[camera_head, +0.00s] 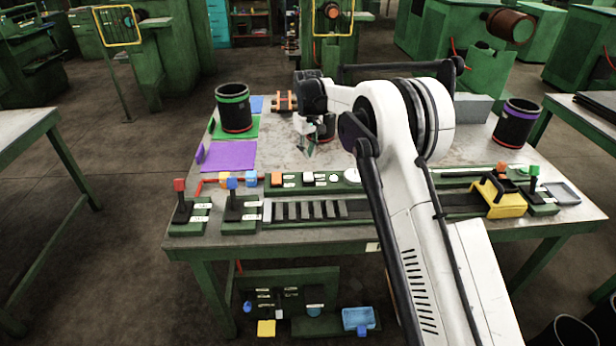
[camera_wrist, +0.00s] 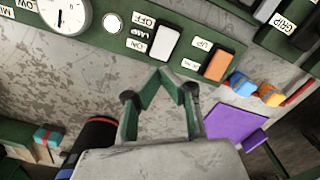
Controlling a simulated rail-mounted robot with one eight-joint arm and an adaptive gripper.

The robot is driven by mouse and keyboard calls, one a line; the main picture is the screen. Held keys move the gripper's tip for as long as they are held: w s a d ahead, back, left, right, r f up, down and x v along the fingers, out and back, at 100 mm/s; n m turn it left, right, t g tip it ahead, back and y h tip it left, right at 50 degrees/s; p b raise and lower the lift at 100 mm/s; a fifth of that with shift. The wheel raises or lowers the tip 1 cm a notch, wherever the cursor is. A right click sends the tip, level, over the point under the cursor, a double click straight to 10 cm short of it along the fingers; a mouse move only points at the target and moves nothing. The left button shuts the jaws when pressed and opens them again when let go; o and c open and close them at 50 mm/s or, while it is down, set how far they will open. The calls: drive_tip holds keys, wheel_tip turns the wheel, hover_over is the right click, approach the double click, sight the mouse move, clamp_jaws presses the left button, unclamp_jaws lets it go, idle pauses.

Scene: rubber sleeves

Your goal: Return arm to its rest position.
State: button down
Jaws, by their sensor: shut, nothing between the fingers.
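My gripper (camera_head: 308,150) hangs over the middle of the workbench (camera_head: 350,225), behind the control panel, at the end of my white arm. In the wrist view its two green fingers (camera_wrist: 166,75) meet at the tips with nothing between them. The tips show against the bare grey bench top beside the panel (camera_wrist: 140,50). I cannot tell the exact height above the bench. A dark sleeve (camera_wrist: 98,138) stands close to the gripper; in the head view it is partly hidden behind the gripper.
A green-banded black sleeve (camera_head: 234,107) stands on the green mat at left, behind a purple mat (camera_head: 228,155). A purple-banded sleeve (camera_head: 515,123) stands at the right. Levers (camera_head: 181,200) and a yellow fixture (camera_head: 497,198) line the front edge. A grey block (camera_head: 473,108) sits at the back.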

idle(0.3)
drive_tip(key=s+d+r+m+t, duration=0.2)
drive_tip(key=s+d+r, duration=0.6)
drive_tip(key=s+r, duration=0.25)
drive_tip(key=s+d+r+m+t, duration=0.1)
drive_tip(key=s+d+r+m, duration=0.1)
drive_tip(key=s+d+r, duration=0.8)
drive_tip(key=s+d+f+m+t, duration=0.1)
drive_tip(key=s+d+t, duration=0.1)
drive_tip(key=s, duration=1.2)
drive_tip(key=s+d+f+m+t, duration=0.2)
drive_tip(key=s+d, duration=0.3)
drive_tip(key=s, duration=1)
drive_tip(key=shift+f, duration=0.2)
